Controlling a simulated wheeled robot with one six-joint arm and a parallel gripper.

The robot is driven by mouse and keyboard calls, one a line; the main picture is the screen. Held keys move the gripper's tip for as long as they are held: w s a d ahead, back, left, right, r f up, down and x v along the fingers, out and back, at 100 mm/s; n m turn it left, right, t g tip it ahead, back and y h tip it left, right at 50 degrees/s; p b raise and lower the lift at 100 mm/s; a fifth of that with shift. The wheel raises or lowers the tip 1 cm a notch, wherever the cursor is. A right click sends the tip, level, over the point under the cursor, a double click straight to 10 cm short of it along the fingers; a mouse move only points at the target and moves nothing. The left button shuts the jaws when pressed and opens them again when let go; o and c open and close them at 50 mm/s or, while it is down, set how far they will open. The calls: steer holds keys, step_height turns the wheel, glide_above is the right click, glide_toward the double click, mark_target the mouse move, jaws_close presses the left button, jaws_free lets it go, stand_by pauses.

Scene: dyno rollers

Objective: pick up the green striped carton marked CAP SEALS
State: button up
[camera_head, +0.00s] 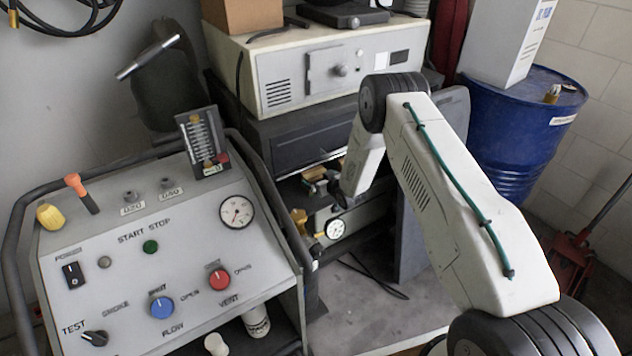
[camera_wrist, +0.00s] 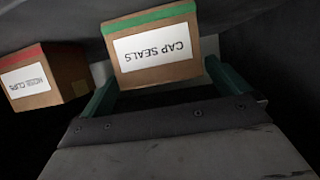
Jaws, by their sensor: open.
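The green striped carton marked CAP SEALS (camera_wrist: 157,68) is in the upper middle of the wrist view. It is a brown box with a green band along its top edge and a white label that reads upside down. My gripper (camera_wrist: 160,75) is open, with one teal finger at each lower side of the carton. I cannot tell whether the fingers touch it or how far they reach along it. In the head view my gripper (camera_head: 338,190) is at a dark shelf opening under the beige instrument, and I cannot make out the carton clearly there.
A red striped carton marked HOSE CLIPS (camera_wrist: 45,78) stands left of the green striped one in the wrist view, with a gap between. The grey control console (camera_head: 160,260) is at the left of the head view. A blue drum (camera_head: 520,125) stands right.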

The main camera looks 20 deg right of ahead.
mark_target(317, 174)
steer(key=shift+r+x, duration=0.2)
steer(key=shift+x, duration=1.15)
steer(key=shift+r+x, duration=0.2)
steer(key=shift+x, duration=1.15)
steer(key=shift+w, duration=0.2)
steer(key=c, duration=0.9)
